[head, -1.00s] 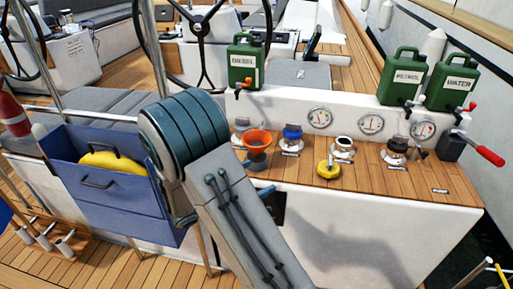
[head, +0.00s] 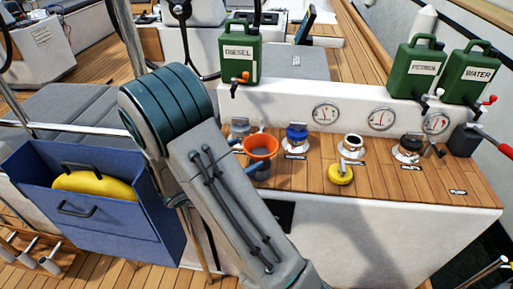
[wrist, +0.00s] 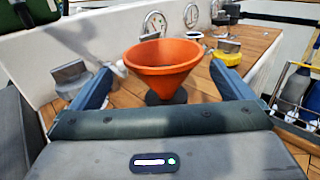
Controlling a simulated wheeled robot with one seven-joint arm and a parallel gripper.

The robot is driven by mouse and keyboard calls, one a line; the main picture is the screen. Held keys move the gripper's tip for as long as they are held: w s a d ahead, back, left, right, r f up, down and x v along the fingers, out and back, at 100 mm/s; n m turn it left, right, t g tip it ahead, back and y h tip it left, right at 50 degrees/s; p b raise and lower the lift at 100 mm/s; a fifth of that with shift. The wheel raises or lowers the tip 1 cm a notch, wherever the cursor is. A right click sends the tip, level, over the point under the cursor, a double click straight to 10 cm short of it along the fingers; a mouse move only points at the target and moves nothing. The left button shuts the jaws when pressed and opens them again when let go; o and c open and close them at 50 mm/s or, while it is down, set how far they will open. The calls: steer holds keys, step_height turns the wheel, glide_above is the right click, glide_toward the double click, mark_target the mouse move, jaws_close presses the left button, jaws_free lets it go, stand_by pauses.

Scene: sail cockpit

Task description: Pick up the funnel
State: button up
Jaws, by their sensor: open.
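The orange funnel (head: 261,147) stands upright on the wooden counter, in front of a row of deck fillers. In the wrist view the funnel (wrist: 163,64) sits between the two blue fingers of my gripper (wrist: 163,80), its wide cone facing up and its lower end over a dark round base. The fingers are apart, one on each side of the funnel, and I cannot tell whether either touches it. In the head view my arm hides most of the gripper; a blue finger shows beside the funnel.
A blue-capped filler (head: 296,138), an open filler (head: 352,147) and a yellow cap (head: 340,174) are to the right on the counter (head: 400,188). Green cans labelled diesel (head: 239,55) and water (head: 472,75) stand on the ledge behind.

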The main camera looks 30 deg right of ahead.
mark_target(273, 140)
steer(key=d, duration=0.6)
steer(key=shift+w+d+r, duration=0.1)
steer(key=shift+w+d, duration=0.1)
steer(key=shift+w, duration=0.2)
steer(key=c, duration=0.7)
